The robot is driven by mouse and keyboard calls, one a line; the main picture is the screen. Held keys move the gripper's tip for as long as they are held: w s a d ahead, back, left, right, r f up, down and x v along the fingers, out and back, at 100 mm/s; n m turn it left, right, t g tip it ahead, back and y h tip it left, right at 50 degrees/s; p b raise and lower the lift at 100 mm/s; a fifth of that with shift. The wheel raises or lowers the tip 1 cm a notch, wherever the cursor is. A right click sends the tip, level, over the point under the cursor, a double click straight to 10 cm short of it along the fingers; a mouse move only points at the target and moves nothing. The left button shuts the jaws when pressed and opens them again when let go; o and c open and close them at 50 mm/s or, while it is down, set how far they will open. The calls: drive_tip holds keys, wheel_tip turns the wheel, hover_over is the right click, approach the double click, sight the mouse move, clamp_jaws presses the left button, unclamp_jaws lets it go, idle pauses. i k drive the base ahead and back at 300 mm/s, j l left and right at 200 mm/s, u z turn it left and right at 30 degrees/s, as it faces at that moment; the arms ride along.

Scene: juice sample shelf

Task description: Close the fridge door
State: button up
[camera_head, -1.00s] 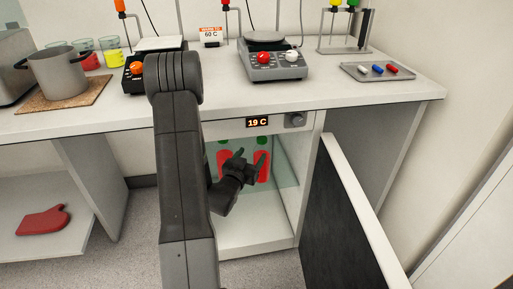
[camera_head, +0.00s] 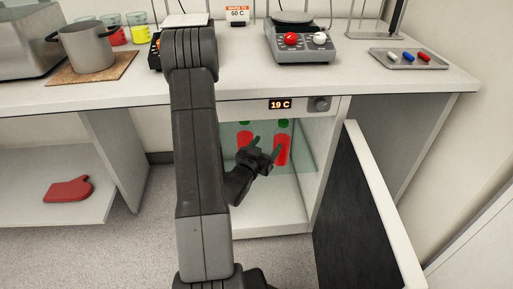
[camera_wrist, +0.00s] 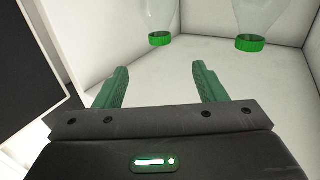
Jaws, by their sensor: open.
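The fridge (camera_head: 262,222) is built in under the counter, with a lit "19 C" display (camera_head: 280,104) above its opening. Its door (camera_head: 352,215) stands wide open to the right, its dark panel facing the opening. The door also shows at the left edge of the wrist view (camera_wrist: 25,65). Two red bottles with green caps stand inside; the right one (camera_head: 282,150) is clearest. My gripper (camera_head: 267,149) is open and empty in front of the fridge opening, apart from the door. In the wrist view my green fingers (camera_wrist: 160,85) are spread with nothing between them.
The counter (camera_head: 420,88) above holds a hotplate (camera_head: 303,48), a tray (camera_head: 410,59) with small coloured items, and a pot (camera_head: 88,50). A red mitt (camera_head: 68,189) lies on a low shelf at left. A wall stands close right of the door.

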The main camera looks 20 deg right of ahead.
sight(361, 239)
drive_tip(key=k+j, duration=0.1)
drive_tip(key=j, duration=0.2)
drive_tip(key=k+j, duration=0.15)
drive_tip(key=j, duration=0.15)
drive_tip(key=k+j, duration=0.1)
drive_tip(key=j, duration=0.25)
drive_tip(key=k+j, duration=0.15)
drive_tip(key=j, duration=0.15)
